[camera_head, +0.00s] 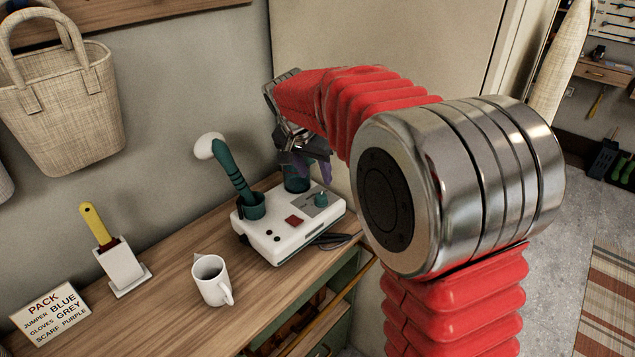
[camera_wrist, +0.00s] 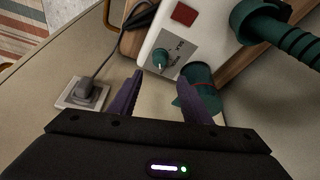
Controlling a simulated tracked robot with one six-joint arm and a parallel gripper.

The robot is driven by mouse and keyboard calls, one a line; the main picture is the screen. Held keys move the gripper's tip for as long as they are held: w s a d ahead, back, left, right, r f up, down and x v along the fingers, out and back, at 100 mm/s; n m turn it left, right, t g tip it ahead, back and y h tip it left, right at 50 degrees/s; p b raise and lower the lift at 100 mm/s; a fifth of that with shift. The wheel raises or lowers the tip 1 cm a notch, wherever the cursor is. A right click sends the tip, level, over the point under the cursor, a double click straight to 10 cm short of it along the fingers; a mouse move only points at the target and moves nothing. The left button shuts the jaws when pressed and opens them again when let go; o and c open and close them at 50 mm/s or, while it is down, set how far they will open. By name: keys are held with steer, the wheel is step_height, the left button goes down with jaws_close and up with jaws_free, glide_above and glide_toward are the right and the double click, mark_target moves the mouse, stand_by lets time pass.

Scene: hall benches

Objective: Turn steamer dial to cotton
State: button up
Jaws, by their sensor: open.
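The steamer (camera_head: 275,240) is a white box on the wooden bench, with a red square button and a teal hose and holder. Its teal dial (camera_head: 321,199) sits on a grey panel; in the wrist view the dial (camera_wrist: 160,57) has a light pointer mark. The panel lettering is too small to read, so I cannot tell the setting. My gripper (camera_head: 308,160) is above the back of the steamer. In the wrist view my gripper (camera_wrist: 169,75) is open and empty, its purple fingers pointing toward the panel, with the dial just beyond the left fingertip.
A teal tank (camera_head: 297,183) stands behind the steamer, close to the right finger in the wrist view. A white mug (camera_head: 211,282), a yellow-handled brush in a holder (camera_head: 118,265) and a sign (camera_head: 48,312) stand left. A wall socket with a plug (camera_wrist: 85,94) is nearby.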

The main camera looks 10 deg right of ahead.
steer(key=shift+v, duration=1.95)
steer(key=shift+n, duration=0.3)
steer(key=s+f+n+y, duration=0.1)
steer(key=s+f+n, duration=0.35)
steer(key=s, duration=0.25)
steer(key=s+d+r+n+t+y, duration=0.1)
steer(key=s+d+r+n+t, duration=0.1)
steer(key=s, duration=2.3)
steer(key=shift+d+r+n+y, duration=0.2)
steer(key=shift+r+n+y, duration=0.05)
steer(key=shift+n+y, duration=0.15)
